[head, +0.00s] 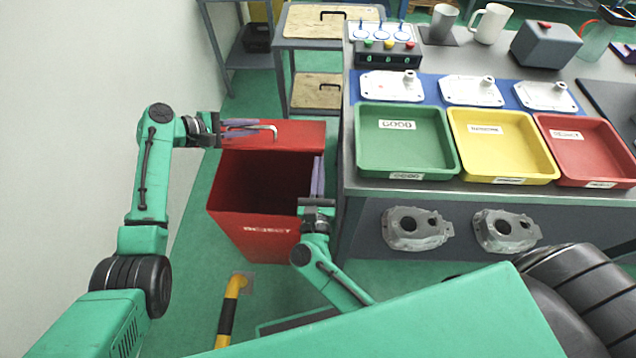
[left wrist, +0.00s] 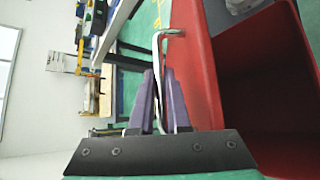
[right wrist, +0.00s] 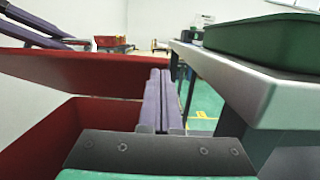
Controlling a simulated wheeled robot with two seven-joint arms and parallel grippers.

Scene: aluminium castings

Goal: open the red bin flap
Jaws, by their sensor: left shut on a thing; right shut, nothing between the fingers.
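The red bin (head: 255,236), marked REJECT, stands left of the workbench. Its dark mouth is exposed from above, and its red flap (head: 292,133) is swung up at the back; the flap also shows in the right wrist view (right wrist: 85,75), above the bin rim. My left gripper (head: 242,128) is shut on the pale metal handle (head: 272,129) beside the flap. In the left wrist view the purple fingers (left wrist: 160,105) close around the handle (left wrist: 157,55). My right gripper (head: 318,180) is shut and empty at the bin's right side, close to the flap's right end.
The workbench (head: 350,187) carries green (head: 361,160), yellow (head: 456,150) and red (head: 548,152) trays. Its edge is close to my right gripper. A white wall (head: 90,70) stands left of my left arm. A yellow-black post (head: 229,310) stands in front of the bin.

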